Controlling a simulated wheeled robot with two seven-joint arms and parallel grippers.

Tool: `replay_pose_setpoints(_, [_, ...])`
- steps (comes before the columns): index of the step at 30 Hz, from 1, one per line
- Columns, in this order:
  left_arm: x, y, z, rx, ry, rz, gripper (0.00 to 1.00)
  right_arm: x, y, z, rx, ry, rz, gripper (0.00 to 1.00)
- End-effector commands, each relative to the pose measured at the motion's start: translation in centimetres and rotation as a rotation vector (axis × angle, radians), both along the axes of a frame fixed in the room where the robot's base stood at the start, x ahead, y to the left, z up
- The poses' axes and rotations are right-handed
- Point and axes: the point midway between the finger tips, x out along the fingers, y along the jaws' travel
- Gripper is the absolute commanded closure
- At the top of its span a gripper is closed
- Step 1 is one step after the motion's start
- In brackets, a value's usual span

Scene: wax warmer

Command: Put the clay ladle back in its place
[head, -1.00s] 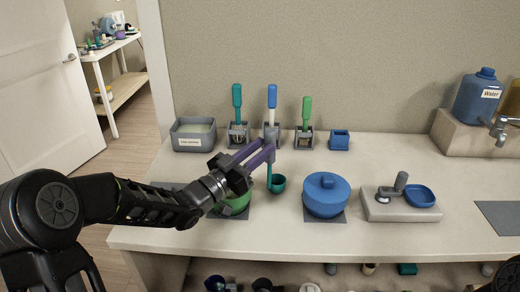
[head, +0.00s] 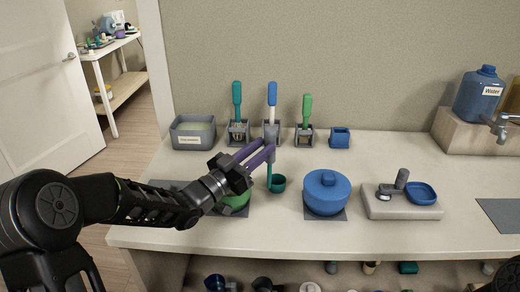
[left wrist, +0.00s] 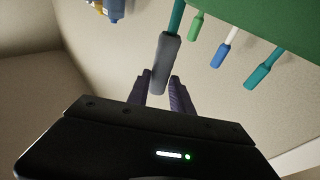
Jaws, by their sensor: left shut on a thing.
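The ladle has a teal cup (head: 278,184) and teal shaft, and it hangs roughly upright, cup down, between the green pot and the blue pot. My left gripper (head: 269,150) is shut on its upper end. In the left wrist view the ladle's grey handle (left wrist: 164,62) lies between the purple fingers of my left gripper (left wrist: 160,85). A small blue holder (head: 340,139) stands empty at the back of the counter, right of the filled holders. My right gripper is not in view.
Three grey holders carry a teal-handled tool (head: 237,95), a blue-handled tool (head: 272,95) and a green-handled tool (head: 306,108). A grey tub (head: 193,140), green pot (head: 236,203), lidded blue pot (head: 326,194) and ladle-rest-like block with blue dish (head: 420,193) stand around. Counter before the blue holder is clear.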

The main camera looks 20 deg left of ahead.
Motion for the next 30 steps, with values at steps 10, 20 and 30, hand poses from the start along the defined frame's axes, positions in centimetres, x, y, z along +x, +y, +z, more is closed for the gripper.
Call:
replay_pose_setpoints(10, [0.0, 0.0, 0.01, 0.0, 0.0, 0.0, 0.48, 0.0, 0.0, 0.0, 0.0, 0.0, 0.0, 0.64])
replay_pose_setpoints(20, [0.0, 0.01, -0.04, 0.0, 0.001, 0.0, 0.48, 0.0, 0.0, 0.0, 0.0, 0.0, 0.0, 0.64])
replay_pose_setpoints(30, [-0.14, 0.1, -0.08, 0.0, 0.0, 0.0, 0.48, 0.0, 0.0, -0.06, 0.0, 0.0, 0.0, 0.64])
